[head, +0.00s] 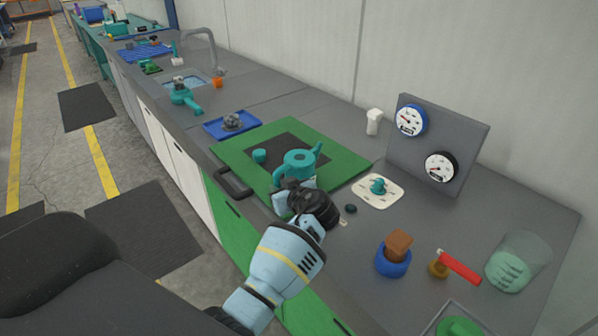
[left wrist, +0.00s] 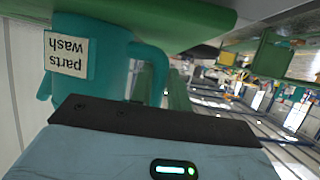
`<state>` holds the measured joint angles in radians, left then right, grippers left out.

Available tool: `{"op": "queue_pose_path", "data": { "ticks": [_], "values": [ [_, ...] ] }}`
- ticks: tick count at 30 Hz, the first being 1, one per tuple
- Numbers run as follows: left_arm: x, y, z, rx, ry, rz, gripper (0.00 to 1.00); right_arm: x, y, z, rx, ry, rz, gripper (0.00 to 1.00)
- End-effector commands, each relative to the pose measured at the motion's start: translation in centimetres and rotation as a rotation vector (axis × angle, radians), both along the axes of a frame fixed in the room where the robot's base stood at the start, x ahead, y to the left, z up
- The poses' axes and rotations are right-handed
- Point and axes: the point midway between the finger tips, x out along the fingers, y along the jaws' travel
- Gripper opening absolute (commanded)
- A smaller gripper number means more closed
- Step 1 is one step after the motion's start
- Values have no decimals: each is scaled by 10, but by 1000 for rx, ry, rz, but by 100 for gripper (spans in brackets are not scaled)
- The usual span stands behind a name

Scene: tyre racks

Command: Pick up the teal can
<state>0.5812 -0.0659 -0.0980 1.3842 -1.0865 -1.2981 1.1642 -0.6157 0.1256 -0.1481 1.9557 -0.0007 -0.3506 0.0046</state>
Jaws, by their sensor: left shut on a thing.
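The teal can (head: 298,164), with a spout and a handle, is at the front of the green mat (head: 228,152). In the left wrist view the can (left wrist: 112,55) appears upside down, with a pale label reading "parts wash". My left gripper (head: 295,184) is at the can's near side, shut on it. The fingertips are partly hidden against the can. I cannot tell whether the can is touching the mat. My right gripper is not in view.
A small teal cup (head: 259,156) stands on the mat's dark centre. A gauge panel (head: 437,145), a blue pot with a brown block (head: 393,265), and a red-handled tool (head: 459,267) are to the right. A blue tray (head: 217,131) lies behind left.

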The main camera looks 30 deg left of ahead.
Motion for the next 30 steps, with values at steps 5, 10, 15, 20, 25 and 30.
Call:
{"op": "queue_pose_path", "data": {
  "ticks": [5,10,15,20,25,30],
  "values": [
    [1,0,2,1,-4,0,0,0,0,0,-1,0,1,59],
    [1,0,14,0,-9,0,0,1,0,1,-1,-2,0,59],
    [1,0,45,-1,-11,0,0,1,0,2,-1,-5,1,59],
    [1,0,73,-1,-10,1,0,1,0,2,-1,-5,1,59],
    [1,0,94,0,-6,0,0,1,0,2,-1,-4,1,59],
    [1,0,102,1,-5,-1,0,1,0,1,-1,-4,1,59]
  ]
}}
